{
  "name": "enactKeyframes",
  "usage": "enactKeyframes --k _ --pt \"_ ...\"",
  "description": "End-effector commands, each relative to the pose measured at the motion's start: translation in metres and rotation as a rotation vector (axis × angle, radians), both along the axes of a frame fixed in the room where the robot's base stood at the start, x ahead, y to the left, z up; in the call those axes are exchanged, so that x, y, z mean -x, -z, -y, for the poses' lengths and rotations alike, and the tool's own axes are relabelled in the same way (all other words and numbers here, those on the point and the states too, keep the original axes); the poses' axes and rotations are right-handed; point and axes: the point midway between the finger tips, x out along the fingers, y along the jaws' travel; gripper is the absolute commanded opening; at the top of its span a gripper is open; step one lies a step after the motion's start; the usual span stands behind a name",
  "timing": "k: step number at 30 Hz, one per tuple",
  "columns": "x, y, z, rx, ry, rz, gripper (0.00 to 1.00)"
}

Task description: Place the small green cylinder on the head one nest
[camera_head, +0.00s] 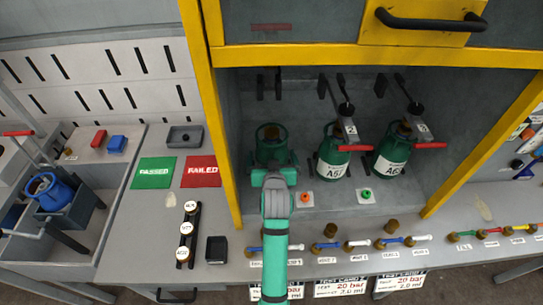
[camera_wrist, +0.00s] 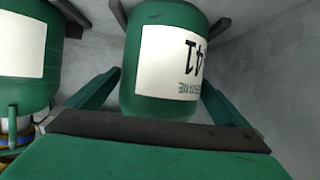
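The small green cylinder (camera_head: 270,133) stands upright in the left bay of the cabinet, at the leftmost nest, partly hidden behind my gripper (camera_head: 274,170). No valve head is seen seated on it. In the wrist view the cylinder (camera_wrist: 165,55) shows close ahead with a white label, printed upside down there. The fingers of my gripper (camera_wrist: 160,80) lie one on each side of it, with their tips at its edges. Whether they press on it or stand just clear, I cannot tell. The nest itself is mostly hidden; dark brackets show beyond the cylinder in the wrist view.
Green cylinders marked A5 (camera_head: 333,155) and A6 (camera_head: 391,158) stand to the right under valve heads with red handles. A yellow post (camera_head: 212,110) bounds the left side. Green (camera_head: 155,172) and red (camera_head: 201,171) mats lie left. Brass fittings and hoses line the front edge.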

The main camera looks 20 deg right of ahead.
Motion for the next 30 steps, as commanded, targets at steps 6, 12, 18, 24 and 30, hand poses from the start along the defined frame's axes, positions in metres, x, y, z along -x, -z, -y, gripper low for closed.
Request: enactKeyframes --k 6,12,18,24,30 --pt "0.0 -0.001 -0.001 0.001 -0.001 0.001 1.0" --pt "0.014 -0.009 -0.005 0.001 -0.001 0.0 1.0" --pt "0.049 -0.024 -0.016 0.001 -0.004 0.002 1.0" --pt "0.082 -0.039 -0.026 0.001 -0.004 0.002 1.0" --pt "0.101 -0.047 -0.03 0.0 -0.001 0.001 1.0"
